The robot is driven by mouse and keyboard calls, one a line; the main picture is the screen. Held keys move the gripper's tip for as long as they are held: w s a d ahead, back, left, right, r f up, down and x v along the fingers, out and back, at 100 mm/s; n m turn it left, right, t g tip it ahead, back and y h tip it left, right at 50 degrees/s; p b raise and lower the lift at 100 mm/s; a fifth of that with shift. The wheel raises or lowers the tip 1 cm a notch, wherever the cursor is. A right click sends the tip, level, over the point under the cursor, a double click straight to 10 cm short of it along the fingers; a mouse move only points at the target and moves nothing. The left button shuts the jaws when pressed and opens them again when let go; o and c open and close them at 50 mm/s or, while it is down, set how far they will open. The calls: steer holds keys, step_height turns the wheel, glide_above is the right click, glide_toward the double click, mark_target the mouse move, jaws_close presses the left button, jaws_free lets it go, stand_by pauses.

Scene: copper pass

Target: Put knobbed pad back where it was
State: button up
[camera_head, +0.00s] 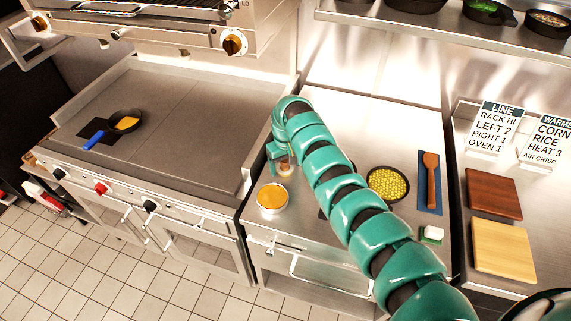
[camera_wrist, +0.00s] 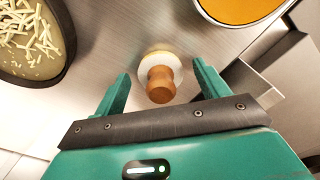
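The knobbed pad (camera_wrist: 160,78) has a brown wooden knob and a pale round base, and stands on the steel counter in the wrist view. In the head view a small part of it (camera_head: 285,168) shows just below my gripper. My gripper (camera_wrist: 161,70) is open, with one green finger on each side of the pad. Gaps show between the knob and both fingers. In the head view my gripper (camera_head: 275,153) is partly hidden by my own arm.
A container of orange food (camera_head: 272,198) stands close to the pad, near the counter's front edge. A bowl of pale strips (camera_wrist: 30,42) is on its other side.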

mark_target(286, 162)
step_height(286, 162, up, 11)
steer(key=b, duration=0.3)
steer(key=shift+f, duration=0.1)
steer(key=shift+r, duration=0.8)
